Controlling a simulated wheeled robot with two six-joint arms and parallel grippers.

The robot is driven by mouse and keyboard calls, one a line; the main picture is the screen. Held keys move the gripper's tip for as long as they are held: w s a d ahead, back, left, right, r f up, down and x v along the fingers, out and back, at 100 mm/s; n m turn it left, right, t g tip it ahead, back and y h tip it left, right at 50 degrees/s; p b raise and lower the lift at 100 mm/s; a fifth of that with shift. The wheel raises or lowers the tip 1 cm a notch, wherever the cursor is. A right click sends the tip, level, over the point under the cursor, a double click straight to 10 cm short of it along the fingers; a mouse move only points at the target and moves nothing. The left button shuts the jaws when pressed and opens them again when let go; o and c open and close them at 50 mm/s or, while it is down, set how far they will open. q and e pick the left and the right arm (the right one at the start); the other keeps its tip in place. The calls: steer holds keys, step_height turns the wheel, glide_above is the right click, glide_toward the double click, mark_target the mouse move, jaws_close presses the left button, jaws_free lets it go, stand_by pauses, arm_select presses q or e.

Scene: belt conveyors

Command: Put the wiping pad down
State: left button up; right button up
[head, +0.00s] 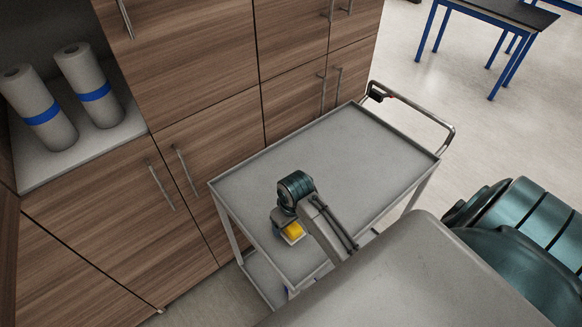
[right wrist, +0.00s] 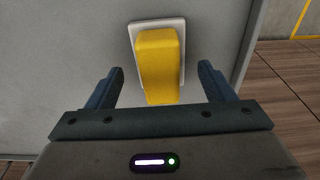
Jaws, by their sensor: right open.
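The wiping pad, a yellow grip on a white base, shows near the near-left edge of the grey trolley top (head: 340,150) in the head view (head: 293,231). In the right wrist view the wiping pad (right wrist: 158,55) appears to lie with its white base against the grey surface. My right gripper (right wrist: 161,72) is open, one finger on each side of the yellow grip with a visible gap on both sides. In the head view my right gripper (head: 287,226) is over the pad and hides part of it. My left gripper is not in view.
Most of the trolley top is clear. Its metal handle (head: 440,122) is at the far right. Wooden cabinets (head: 200,150) stand along the left. Two paper rolls with blue bands (head: 90,88) stand in a niche. A blue-legged table (head: 500,50) is far back.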

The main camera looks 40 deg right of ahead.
mark_target(292, 226)
steer(key=r, duration=0.2)
steer(key=r+b, duration=0.1)
steer(key=r, duration=0.4)
steer(key=shift+s+r+b, duration=0.3)
steer(key=shift+s+b, duration=0.1)
steer(key=r, duration=0.1)
steer(key=r+p, duration=0.2)
steer(key=shift+s+r, duration=0.15)
steer(key=shift+s, duration=0.15)
